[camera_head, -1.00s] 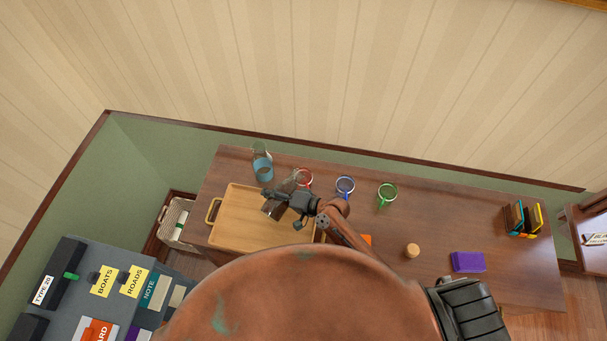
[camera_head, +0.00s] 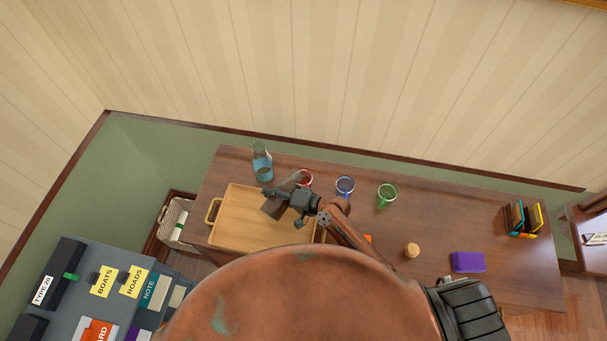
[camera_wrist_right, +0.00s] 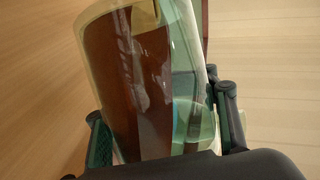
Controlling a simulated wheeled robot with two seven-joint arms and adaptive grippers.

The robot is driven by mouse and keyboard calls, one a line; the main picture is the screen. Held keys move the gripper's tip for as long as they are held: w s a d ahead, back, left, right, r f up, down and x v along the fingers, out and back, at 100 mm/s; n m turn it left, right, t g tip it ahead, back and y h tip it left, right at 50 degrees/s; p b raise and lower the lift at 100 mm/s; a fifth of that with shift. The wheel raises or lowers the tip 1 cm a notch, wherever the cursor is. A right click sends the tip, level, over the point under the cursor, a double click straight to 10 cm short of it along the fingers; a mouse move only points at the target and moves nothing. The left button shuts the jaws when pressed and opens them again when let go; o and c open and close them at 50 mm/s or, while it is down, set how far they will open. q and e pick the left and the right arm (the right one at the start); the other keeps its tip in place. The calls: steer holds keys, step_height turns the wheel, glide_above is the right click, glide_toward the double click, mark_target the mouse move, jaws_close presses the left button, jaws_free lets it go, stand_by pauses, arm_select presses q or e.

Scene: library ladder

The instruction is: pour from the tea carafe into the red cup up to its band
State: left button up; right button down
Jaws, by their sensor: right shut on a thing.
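The tea carafe (camera_head: 275,208) is tilted, with its upper end toward the red cup (camera_head: 306,176). My right gripper (camera_head: 282,196) is shut on it above the tray's back right part. In the right wrist view the carafe (camera_wrist_right: 130,80) is clear glass with brown tea inside, between the dark fingers. The red cup stands just behind the gripper, partly hidden by the carafe. Its band and the level inside cannot be made out, nor whether tea is flowing.
A bottle of blue liquid (camera_head: 263,166) stands behind the wooden tray (camera_head: 235,232). A blue cup (camera_head: 345,186) and a green cup (camera_head: 387,194) stand right of the red one. A cork-coloured cylinder (camera_head: 412,250) and a purple block (camera_head: 468,262) lie nearer; the table's right middle is clear.

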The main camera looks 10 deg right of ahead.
steer(key=shift+w+d+r, duration=0.1)
steer(key=shift+w+r, duration=0.05)
steer(key=shift+r, duration=0.05)
stand_by(1.2)
steer(key=shift+r+m, duration=0.25)
steer(key=shift+m, duration=0.05)
stand_by(1.0)
